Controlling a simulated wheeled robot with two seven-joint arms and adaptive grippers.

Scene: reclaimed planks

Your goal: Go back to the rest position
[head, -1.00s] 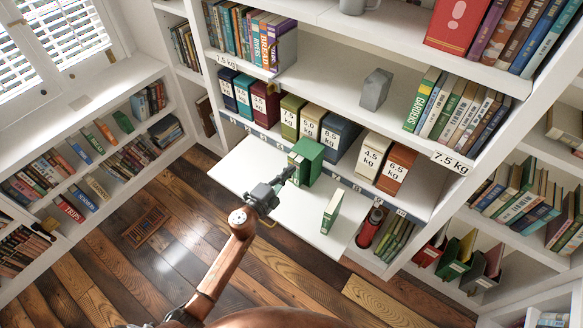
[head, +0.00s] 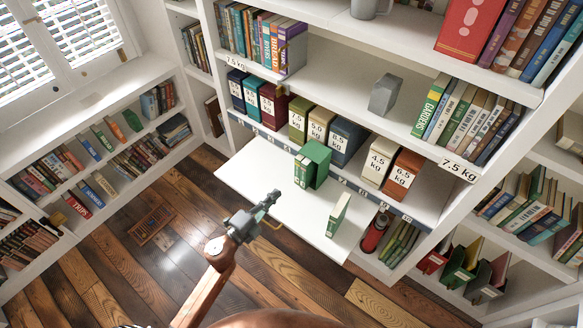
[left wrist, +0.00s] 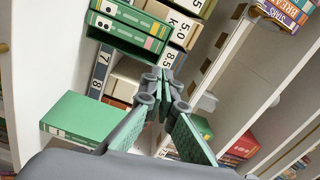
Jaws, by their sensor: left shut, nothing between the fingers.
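My left gripper (head: 269,201) is shut and empty in the head view. It hangs in front of the fold-down white shelf board (head: 262,172), below and left of a green box file (head: 313,164) that stands on that board. In the left wrist view the closed fingers (left wrist: 166,90) point toward the shelf. The green box file (left wrist: 122,27) shows there at the upper left, apart from the fingers. A second green book (head: 338,214) stands alone near the right end of the board; a green book (left wrist: 85,118) also shows at the left of the wrist view. My right gripper is not in view.
A row of labelled box files (head: 298,119) stands on the shelf behind the board. A grey block (head: 384,94) and several books (head: 466,122) sit one shelf higher. A red cylinder (head: 375,231) stands below the board's right end. The plank floor at the left is mostly clear.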

